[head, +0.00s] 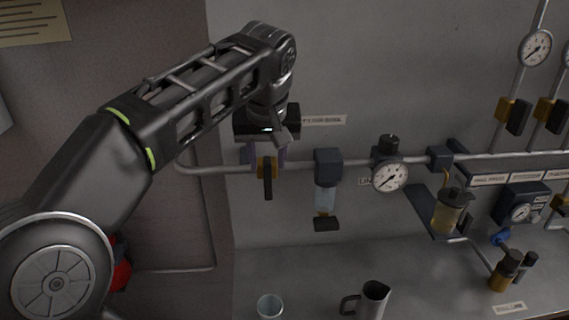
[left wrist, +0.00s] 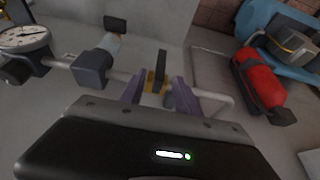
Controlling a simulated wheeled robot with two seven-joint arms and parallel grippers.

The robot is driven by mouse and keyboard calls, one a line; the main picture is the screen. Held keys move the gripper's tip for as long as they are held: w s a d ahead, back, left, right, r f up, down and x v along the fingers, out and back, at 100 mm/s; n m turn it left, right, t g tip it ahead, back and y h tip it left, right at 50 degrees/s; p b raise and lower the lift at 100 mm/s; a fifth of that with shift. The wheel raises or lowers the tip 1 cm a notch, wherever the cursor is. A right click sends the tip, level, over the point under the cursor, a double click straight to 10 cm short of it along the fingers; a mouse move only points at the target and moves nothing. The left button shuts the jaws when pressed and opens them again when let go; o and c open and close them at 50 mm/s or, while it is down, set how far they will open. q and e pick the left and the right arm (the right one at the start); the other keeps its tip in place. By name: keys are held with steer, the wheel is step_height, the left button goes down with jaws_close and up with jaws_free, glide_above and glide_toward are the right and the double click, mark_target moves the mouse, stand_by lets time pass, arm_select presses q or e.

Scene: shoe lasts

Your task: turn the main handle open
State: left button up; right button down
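The main handle (head: 268,186) is a black lever on a brass valve (head: 262,166) on the grey wall pipe. In the head view the lever hangs down, across the pipe. My left gripper (head: 264,154) is at the valve from above, with its purple fingers apart. In the left wrist view the black lever (left wrist: 162,63) and brass body (left wrist: 153,83) show between the two fingertips (left wrist: 158,86), one on each side. I cannot tell whether either finger touches the valve. Part of the valve top is hidden by the gripper. My right gripper is not in view.
Right of the valve, the pipe carries a filter with a clear bowl (head: 326,195) and a round gauge (head: 390,177). A glass (head: 270,306) and a metal jug (head: 372,300) stand on the bench below. A red cylinder (left wrist: 258,79) shows in the left wrist view.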

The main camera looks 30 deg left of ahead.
mark_target(268, 175)
arm_select(q)
steer(key=shift+w+r, duration=0.15)
steer(key=shift+s, duration=0.25)
steer(key=shift+w, duration=0.2)
steer(key=shift+b+x, duration=0.9)
steer(key=shift+x, duration=0.35)
steer(key=b+x, duration=0.2)
steer(key=x, duration=0.1)
steer(key=shift+s+b, duration=0.25)
steer(key=shift+b, duration=0.05)
steer(key=shift+w+a+f+p, duration=0.15)
steer(key=shift+w+f+p, duration=0.1)
steer(key=shift+f+p, duration=0.1)
steer(key=shift+w+a+f, duration=0.15)
steer(key=shift+w+f, duration=0.05)
steer(key=shift+f, duration=0.5)
